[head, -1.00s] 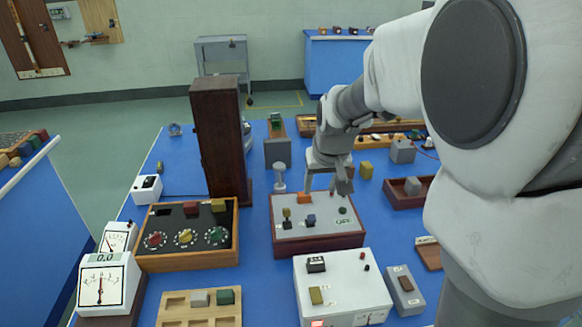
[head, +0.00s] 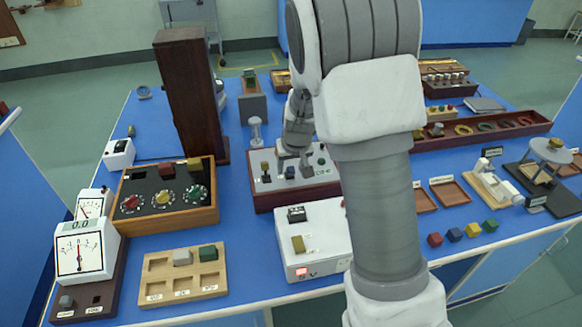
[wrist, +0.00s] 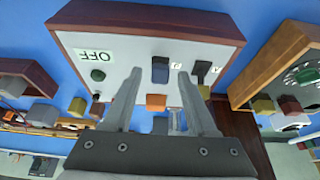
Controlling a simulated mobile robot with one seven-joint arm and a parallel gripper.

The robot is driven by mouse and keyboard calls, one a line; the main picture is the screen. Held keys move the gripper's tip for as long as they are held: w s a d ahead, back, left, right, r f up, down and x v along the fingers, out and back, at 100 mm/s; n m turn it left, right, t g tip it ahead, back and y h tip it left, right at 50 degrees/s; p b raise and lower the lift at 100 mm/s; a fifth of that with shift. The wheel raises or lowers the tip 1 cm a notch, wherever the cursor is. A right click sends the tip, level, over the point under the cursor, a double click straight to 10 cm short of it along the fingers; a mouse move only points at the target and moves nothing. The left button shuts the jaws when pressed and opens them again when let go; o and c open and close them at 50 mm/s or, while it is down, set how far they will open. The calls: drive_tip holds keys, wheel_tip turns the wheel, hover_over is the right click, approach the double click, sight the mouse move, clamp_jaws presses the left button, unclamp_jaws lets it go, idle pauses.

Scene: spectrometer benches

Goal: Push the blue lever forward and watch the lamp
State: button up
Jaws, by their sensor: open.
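The wood-sided box with a light grey top (head: 322,188) stands mid-table, an OFF label (wrist: 93,55) on its top. The blue lever (head: 290,173) stands near its middle; the wrist view shows it too (wrist: 160,66). A dark lever (wrist: 201,70) and an orange block (wrist: 156,102) are on the same top. A small green round piece (wrist: 98,75) by the OFF label may be the lamp; I cannot tell if it is lit. My gripper (head: 293,162) is open above the box, its fingertips (wrist: 159,73) either side of the blue lever in the wrist view. Contact cannot be told.
A dial box (head: 212,207) is left of the lever box. A tall dark wooden block (head: 185,95) stands behind, close to the left. A white box (head: 325,240) with a red display is in front. A meter (head: 80,255) reads 0.0.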

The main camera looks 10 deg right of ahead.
clamp_jaws()
idle(0.3)
drive_tip(key=shift+w+r+p, duration=0.1)
drive_tip(key=shift+p, duration=0.25)
drive_tip(key=g+p, duration=0.1)
drive_tip(key=p, duration=0.2)
drive_tip(key=shift+w+r, duration=0.3)
drive_tip(key=shift+w, duration=0.05)
drive_tip(key=w+g+p, duration=0.1)
drive_tip(key=g+p, duration=0.1)
drive_tip(key=p, duration=0.1)
drive_tip(key=shift+w, duration=0.1)
drive_tip(key=w+g+p, duration=0.1)
drive_tip(key=g+p, duration=0.1)
drive_tip(key=g, duration=0.1)
drive_tip(key=shift+w+f+p, duration=0.25)
drive_tip(key=shift+w+p, duration=0.05)
drive_tip(key=shift+w, duration=0.05)
drive_tip(key=shift+w+f+g, duration=0.3)
drive_tip(key=shift+w+g, duration=0.4)
drive_tip(key=shift+g, duration=0.7)
drive_tip(key=shift+w+g+b, duration=0.15)
drive_tip(key=shift+g+b, duration=0.2)
drive_tip(key=shift+g, duration=0.05)
unclamp_jaws()
